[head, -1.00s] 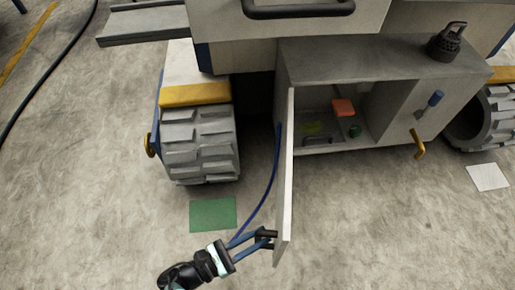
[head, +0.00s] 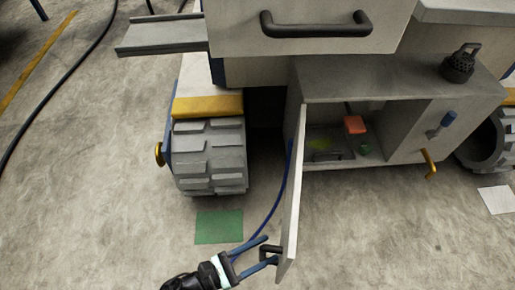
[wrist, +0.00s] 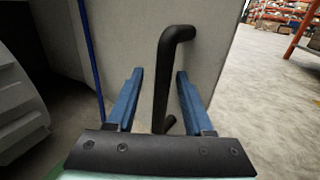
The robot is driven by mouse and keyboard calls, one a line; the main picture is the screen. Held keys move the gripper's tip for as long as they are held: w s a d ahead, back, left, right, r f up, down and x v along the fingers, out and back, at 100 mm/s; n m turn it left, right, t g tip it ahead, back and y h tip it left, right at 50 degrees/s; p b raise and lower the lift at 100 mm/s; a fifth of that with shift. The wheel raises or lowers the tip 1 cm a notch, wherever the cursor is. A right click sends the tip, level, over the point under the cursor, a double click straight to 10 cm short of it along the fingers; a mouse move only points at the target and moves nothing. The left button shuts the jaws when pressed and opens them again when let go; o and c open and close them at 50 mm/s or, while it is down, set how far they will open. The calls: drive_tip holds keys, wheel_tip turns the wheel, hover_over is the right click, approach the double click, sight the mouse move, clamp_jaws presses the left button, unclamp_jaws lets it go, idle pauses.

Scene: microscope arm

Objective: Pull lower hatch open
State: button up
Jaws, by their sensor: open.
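The lower hatch (head: 294,200) is a light grey door hinged at the left of an open compartment (head: 340,140). It stands swung well out toward me. Its dark handle (head: 270,250) is on the outer face near the free edge. My gripper (head: 270,250) is at the handle. In the wrist view my gripper (wrist: 158,85) is open, with one blue finger on each side of the dark handle (wrist: 161,85). Gaps show between the fingers and the handle bar. The hatch face (wrist: 215,45) lies behind it.
Inside the compartment are an orange block (head: 354,124) and a green item (head: 364,148). A ridged wheel (head: 209,155) stands left of the hatch. A blue cable (head: 276,205) hangs by the hatch. A green floor patch (head: 218,226) lies nearby.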

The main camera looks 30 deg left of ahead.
drive_tip(key=shift+s, duration=0.1)
drive_tip(key=b+v, duration=1.1)
drive_tip(key=v, duration=0.1)
drive_tip(key=shift+s+a, duration=0.2)
drive_tip(key=shift+s, duration=0.1)
idle(0.6)
